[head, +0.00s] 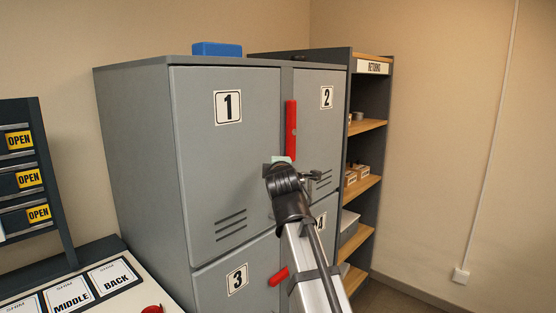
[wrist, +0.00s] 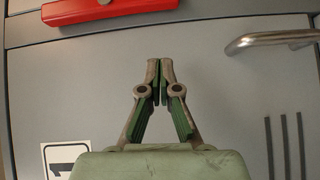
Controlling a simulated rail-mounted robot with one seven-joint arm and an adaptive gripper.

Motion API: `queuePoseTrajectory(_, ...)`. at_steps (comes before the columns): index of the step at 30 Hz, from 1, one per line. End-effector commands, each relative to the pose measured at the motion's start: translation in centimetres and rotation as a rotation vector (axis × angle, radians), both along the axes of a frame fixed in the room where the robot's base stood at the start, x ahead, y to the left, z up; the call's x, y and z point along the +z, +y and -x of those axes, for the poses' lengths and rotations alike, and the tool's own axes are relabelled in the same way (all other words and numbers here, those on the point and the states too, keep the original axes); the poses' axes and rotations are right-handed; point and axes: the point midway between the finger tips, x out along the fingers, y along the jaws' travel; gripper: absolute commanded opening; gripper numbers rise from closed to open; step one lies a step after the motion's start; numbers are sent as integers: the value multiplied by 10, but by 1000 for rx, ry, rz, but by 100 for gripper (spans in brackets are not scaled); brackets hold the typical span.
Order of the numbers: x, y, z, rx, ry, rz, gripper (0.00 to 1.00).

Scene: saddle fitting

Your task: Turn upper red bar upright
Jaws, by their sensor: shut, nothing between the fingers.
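The upper red bar (head: 291,130) stands upright on the locker front, along the seam between doors 1 and 2. Part of it shows along the top left of the wrist view (wrist: 100,10). My gripper (wrist: 160,68) is shut and empty, with its fingertips together in front of the grey door, apart from the bar in that view. In the head view my gripper is mostly hidden by my wrist, just below the bar's lower end. A lower red bar (head: 278,276) lies tilted between the lower doors, partly hidden by my arm.
A metal door handle (wrist: 272,40) sticks out right of my fingertips in the wrist view. A blue box (head: 217,49) sits on the locker top. The returns shelf (head: 362,125) stands to the right. A panel with OPEN labels (head: 28,179) is at the left.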

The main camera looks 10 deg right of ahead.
Motion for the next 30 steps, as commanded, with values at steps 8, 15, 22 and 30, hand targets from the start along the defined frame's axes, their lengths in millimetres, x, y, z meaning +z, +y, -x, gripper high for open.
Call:
queuePoseTrajectory(8, 0, 3, 30, 0, 0, 0, 0)
queuePoseTrajectory(15, 0, 4, 32, 0, 0, 0, 0)
queuePoseTrajectory(22, 0, 4, 32, -1, -1, -12, 0)
queuePoseTrajectory(30, -22, 2, 38, -35, 56, -289, 0)
